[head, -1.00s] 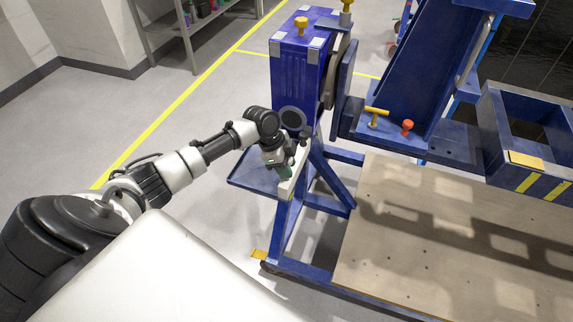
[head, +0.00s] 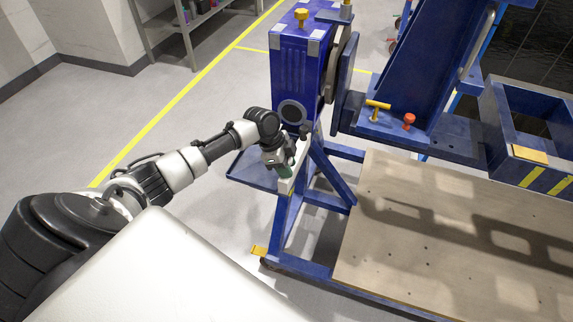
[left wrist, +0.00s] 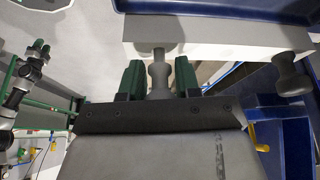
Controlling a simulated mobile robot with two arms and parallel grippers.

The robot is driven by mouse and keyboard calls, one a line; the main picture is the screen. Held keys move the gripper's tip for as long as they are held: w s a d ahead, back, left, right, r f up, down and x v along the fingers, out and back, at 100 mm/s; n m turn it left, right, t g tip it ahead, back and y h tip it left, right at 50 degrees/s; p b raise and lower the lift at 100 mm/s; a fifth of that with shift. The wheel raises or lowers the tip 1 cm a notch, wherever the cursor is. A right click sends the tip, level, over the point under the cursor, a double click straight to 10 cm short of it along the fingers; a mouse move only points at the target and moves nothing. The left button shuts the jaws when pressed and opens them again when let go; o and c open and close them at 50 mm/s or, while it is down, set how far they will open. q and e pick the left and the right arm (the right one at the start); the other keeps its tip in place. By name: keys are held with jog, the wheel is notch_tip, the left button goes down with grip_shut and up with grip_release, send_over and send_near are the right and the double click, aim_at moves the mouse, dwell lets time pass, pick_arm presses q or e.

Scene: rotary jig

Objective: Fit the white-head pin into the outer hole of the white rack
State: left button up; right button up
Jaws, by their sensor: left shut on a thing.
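My left gripper (left wrist: 158,82), with green fingers, is shut on a grey pin (left wrist: 158,72) with a waisted body. The pin's narrow end meets the white rack (left wrist: 220,38) in the left wrist view; I cannot tell how deep it sits in a hole. No white head shows on this pin from here. A second dark pin (left wrist: 291,78) sticks out of the rack's right part. In the head view my left gripper (head: 283,172) is close against the rack (head: 300,165), largely covering the held pin. My right gripper is not in view.
The rack is beside the blue jig stand (head: 296,75), above a blue tray (head: 252,170). A wooden platform (head: 440,250) lies to the right. An orange-yellow T-handle (head: 377,106) and a red knob (head: 409,120) are on the blue fixture. Open floor lies left.

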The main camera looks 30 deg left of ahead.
pick_arm(q)
jog(key=shift+f, duration=0.25)
jog(key=o, duration=1)
jog(key=b+v, duration=0.1)
jog(key=v, duration=0.9)
jog(key=shift+r+b, duration=0.4)
jog(key=shift+s+a, duration=0.1)
